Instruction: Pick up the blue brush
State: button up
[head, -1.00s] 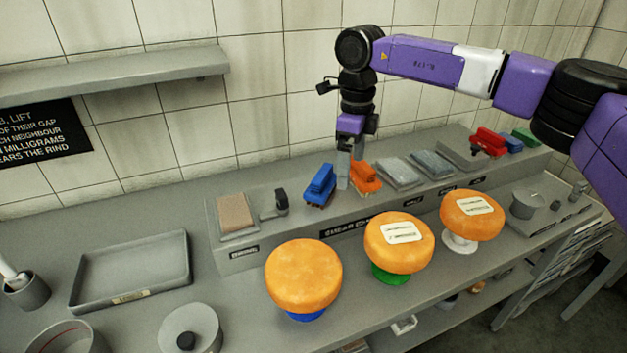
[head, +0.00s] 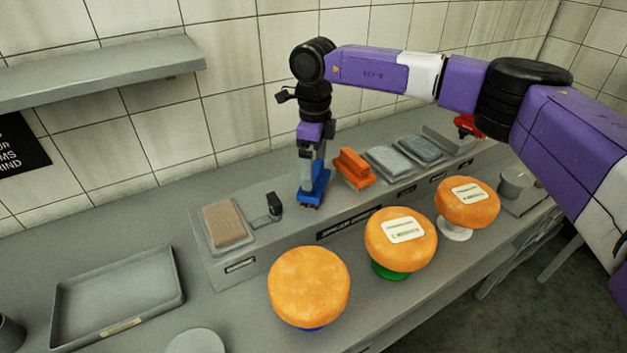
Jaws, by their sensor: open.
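The blue brush (head: 314,192) stands on the raised grey ledge, left of an orange brush (head: 353,168). My gripper (head: 309,176) points down at the blue brush, with its fingers at the brush's upper part. The fingers are open, one seen in front of the brush's upper part. Whether they touch the brush I cannot tell. The brush appears to rest on the ledge.
A tan block on a tray (head: 226,223) and a small dark tool (head: 273,205) sit left of the brush. Grey pads (head: 390,162) lie to the right. Orange cheese wheels (head: 309,285) stand in front on coloured stands. An empty tray (head: 118,296) is at left.

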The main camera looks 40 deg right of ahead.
aim_at(314, 171)
jog(key=shift+f, duration=1.15)
jog(key=c, duration=1.5)
jog(key=shift+o, duration=0.2)
notch_tip(314, 171, up, 20)
jog(key=b, duration=0.3)
jog(key=o, duration=1.2)
jog(key=c, duration=0.7)
